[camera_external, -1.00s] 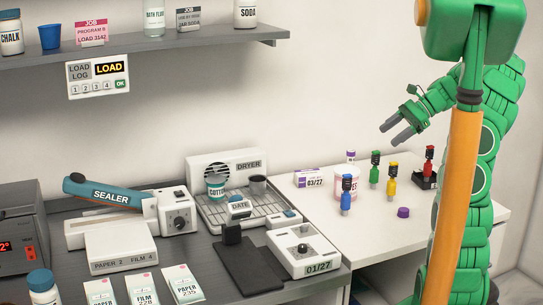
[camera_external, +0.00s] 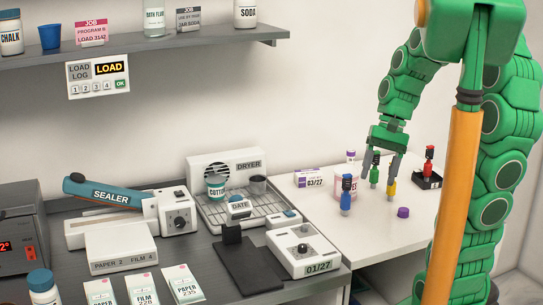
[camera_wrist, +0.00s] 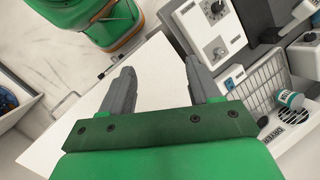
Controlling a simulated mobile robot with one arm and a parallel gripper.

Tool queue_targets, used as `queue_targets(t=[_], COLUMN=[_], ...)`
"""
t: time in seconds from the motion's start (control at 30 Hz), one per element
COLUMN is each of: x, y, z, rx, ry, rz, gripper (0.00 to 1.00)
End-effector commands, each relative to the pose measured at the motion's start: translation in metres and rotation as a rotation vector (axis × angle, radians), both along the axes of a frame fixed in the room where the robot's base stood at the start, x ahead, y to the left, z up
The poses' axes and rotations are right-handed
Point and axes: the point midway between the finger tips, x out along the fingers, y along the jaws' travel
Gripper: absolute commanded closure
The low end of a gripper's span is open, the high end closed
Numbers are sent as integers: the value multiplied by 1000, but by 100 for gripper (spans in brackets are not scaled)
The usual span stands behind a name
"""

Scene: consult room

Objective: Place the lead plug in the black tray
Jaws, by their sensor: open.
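I cannot tell which is called the lead plug. A small black tray (camera_external: 427,183) at the table's right back carries a red plug (camera_external: 429,160). My gripper (camera_external: 381,170) is open, fingers down, over the green and yellow plugs in the external view. Its height above them is unclear. In the wrist view the open fingers (camera_wrist: 160,70) have only bare white table between them; no plug shows there.
A labelled box (camera_external: 309,177) sits at the table's left. The grey counter holds a dryer rack (camera_external: 210,212) and a black stand (camera_external: 245,270).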

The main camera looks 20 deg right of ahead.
Motion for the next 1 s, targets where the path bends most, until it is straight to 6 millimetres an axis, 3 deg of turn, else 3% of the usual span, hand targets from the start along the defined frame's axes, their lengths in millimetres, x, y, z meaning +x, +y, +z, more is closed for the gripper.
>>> queue_targets(t=[0.3, 0.5, 0.7, 1.0], x=[-77, -112, -127, -128], y=[-2, -16, -23, -23], z=[-17, -27, -32, -32], rx=[-158, -241, -274, -275], ry=[-54, -84, -92, -94], rz=[267, 393, 452, 459], gripper=[38, 38, 38, 38])
